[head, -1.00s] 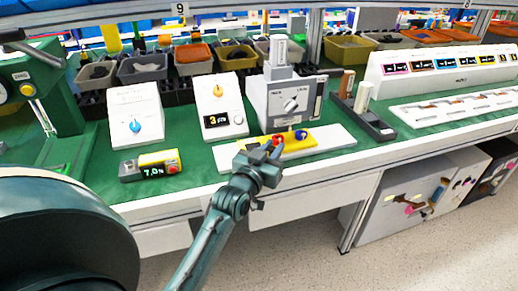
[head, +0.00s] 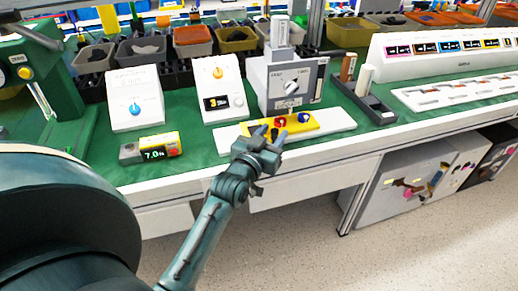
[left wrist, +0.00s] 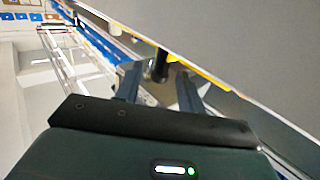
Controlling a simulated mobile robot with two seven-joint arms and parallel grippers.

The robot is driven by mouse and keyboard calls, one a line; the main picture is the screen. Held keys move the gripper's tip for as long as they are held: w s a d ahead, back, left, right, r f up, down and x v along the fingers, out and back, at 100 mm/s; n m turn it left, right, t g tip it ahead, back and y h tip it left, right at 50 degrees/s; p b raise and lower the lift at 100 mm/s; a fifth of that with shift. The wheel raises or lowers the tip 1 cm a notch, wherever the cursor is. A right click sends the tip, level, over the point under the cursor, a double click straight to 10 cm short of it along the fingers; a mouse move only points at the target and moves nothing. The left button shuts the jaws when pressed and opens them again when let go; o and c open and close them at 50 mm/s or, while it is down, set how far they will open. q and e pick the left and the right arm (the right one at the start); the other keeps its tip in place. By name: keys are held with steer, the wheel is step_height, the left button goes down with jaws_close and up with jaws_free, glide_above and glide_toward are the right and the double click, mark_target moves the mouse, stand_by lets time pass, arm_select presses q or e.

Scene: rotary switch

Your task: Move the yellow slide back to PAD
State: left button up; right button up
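The yellow slide (head: 306,125) lies on a white rail plate (head: 338,120) at the front edge of the green bench. It carries a red knob and a blue knob on top. My left gripper (head: 268,135) is at the slide's near left side, and its fingers overlap the slide in the head view. In the left wrist view its two fingers (left wrist: 158,84) stand apart. A short black post (left wrist: 160,66) shows between them, with a yellow edge beside it. I cannot tell whether the fingers touch the post. The PAD mark is not legible. My right gripper is not in view.
A grey box with a rotary switch (head: 291,86) stands just behind the rail. White sloped boxes with a yellow knob (head: 217,73) and a blue knob (head: 135,109) stand to its left. A dark holder (head: 372,108) stands at right.

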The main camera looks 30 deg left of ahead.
arm_select(q)
steer(key=s+d, duration=0.1)
steer(key=s, duration=1)
steer(key=shift+s, duration=0.25)
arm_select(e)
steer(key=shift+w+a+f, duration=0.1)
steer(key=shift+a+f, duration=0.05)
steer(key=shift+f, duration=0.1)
arm_select(q)
steer(key=shift+w+p, duration=0.1)
steer(key=shift+p, duration=0.2)
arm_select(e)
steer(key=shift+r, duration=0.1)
